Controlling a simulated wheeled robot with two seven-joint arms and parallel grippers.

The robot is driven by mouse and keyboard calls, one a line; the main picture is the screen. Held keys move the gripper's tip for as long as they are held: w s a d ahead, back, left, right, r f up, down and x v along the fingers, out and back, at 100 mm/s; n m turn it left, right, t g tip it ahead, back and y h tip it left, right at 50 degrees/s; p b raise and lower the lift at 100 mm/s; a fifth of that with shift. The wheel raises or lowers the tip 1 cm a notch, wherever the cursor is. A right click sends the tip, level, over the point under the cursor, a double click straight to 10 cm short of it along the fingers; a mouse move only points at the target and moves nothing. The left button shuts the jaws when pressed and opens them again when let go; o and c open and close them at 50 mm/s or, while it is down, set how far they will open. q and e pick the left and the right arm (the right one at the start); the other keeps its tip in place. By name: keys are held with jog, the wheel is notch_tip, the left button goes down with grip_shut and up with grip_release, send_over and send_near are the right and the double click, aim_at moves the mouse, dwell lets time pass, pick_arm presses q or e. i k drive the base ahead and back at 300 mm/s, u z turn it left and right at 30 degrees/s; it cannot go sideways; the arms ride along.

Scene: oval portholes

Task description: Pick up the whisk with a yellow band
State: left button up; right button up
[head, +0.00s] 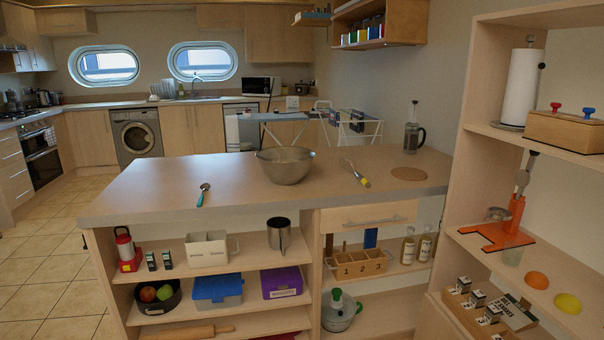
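The whisk with a yellow band (357,174) lies on the counter top, right of the large metal bowl. Its wire end points away to the upper left and its handle end, with the yellow part, points toward the front right. Nothing touches it. Neither of my grippers shows in the head view.
The counter top (150,185) carries a metal bowl (285,165), a spoon with a teal handle (203,194), a round cork mat (408,174) and a French press (414,133). Open shelves below hold several items. A tall shelf unit (459,130) stands close on the right.

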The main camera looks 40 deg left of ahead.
aim_at(361, 179)
jog(key=u, duration=1)
jog(key=i, duration=2)
jog(key=u, duration=0.5)
